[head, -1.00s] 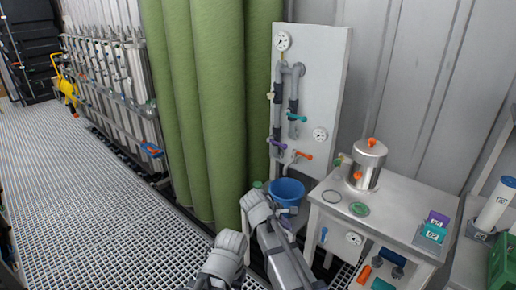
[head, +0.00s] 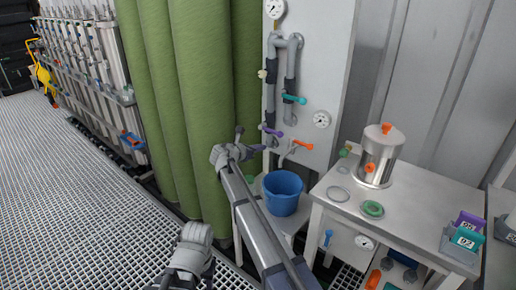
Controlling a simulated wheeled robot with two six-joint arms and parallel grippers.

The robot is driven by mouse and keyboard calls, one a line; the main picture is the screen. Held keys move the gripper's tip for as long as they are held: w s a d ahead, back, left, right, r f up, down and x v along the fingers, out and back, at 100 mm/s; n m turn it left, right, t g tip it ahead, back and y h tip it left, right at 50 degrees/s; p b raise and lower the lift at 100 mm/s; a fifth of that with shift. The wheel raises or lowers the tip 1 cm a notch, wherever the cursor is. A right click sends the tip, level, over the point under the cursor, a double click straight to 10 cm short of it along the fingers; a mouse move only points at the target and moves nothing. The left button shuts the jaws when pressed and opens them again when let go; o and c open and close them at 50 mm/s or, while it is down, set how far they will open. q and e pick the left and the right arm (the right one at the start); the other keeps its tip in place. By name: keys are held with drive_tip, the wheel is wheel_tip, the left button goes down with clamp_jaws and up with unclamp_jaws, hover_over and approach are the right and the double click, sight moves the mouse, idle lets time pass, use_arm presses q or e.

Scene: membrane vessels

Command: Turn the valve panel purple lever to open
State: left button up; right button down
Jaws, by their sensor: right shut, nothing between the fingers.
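The valve panel (head: 318,75) is a tall white board with grey pipes, against the wall in the head view. Its purple lever (head: 273,132) sits low on the left pipe, pointing roughly sideways to the right. My right gripper (head: 252,141) is raised just left of the purple lever, close to it in the picture. It is shut and empty. I cannot tell whether it touches the lever. Part of my left arm shows at the bottom, but its gripper is not in view.
A teal lever (head: 294,99) is above the purple one and an orange lever (head: 303,145) to its right. A blue bucket (head: 282,196) stands below. A steel table (head: 400,205) with a metal vessel (head: 378,160) is at right.

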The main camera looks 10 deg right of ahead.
sight(271, 131)
drive_tip(key=w+d+r+p, duration=0.1)
drive_tip(key=w+d+p, duration=0.1)
drive_tip(key=d, duration=0.3)
drive_tip(key=shift+w+r, duration=0.4)
drive_tip(key=shift+w, duration=0.5)
